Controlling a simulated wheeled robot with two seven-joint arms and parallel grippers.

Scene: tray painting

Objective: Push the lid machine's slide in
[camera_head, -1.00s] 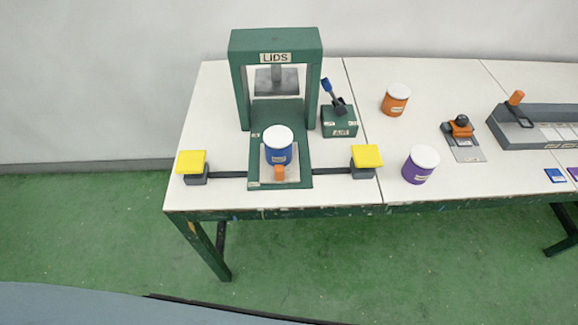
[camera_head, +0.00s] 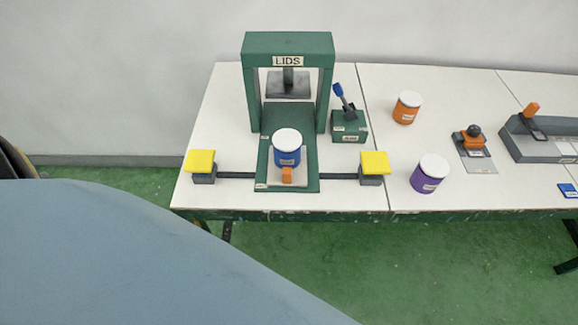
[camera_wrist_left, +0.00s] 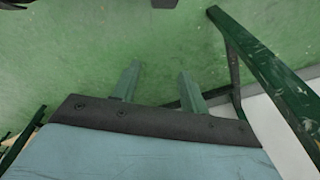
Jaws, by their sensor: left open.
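The green lid machine (camera_head: 288,45), marked LIDS, stands on the white table in the head view. Its slide (camera_head: 303,176) is at the front of the green base, out from under the press, with an orange handle (camera_head: 287,176) facing the table's front edge. A blue can (camera_head: 287,155) with a white lid stands upright on the slide. My left gripper (camera_wrist_left: 157,84) shows only in the left wrist view, with its two green fingers apart and nothing between them. Green floor and table legs lie beyond it. My right gripper is in neither view.
Yellow-topped pads (camera_head: 200,160) and (camera_head: 374,162) flank the machine on a dark bar. A green AIR box (camera_head: 348,127) with a blue-tipped lever stands to its right. An orange can (camera_head: 407,108) and a purple can (camera_head: 429,174) stand further right. The table's front edge is near the slide.

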